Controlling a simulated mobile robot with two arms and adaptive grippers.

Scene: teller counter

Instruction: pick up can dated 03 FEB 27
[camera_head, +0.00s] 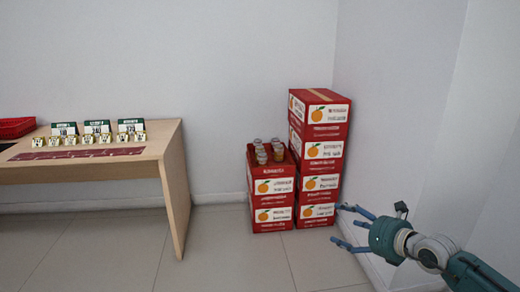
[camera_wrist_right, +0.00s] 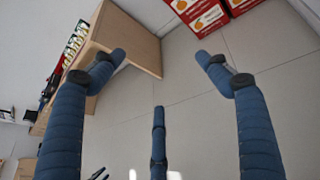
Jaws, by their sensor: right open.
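Several small cans (camera_head: 278,154) stand upright, close together, on top of the shorter stack of red orange-printed cartons (camera_head: 273,187). They look orange-brown with pale tops. No date can be read on any of them. My right gripper (camera_head: 343,224) is open and empty, in front of and to the right of the cartons, lower than the cans and well apart from them.
A taller stack of red cartons (camera_head: 313,154) stands right of the shorter one, near the wall corner. A wooden counter (camera_head: 172,165) at left holds small cards or blocks (camera_head: 71,141), green-white signs (camera_head: 97,127) and a red tray (camera_head: 16,127). Tiled floor (camera_head: 215,262) between is clear.

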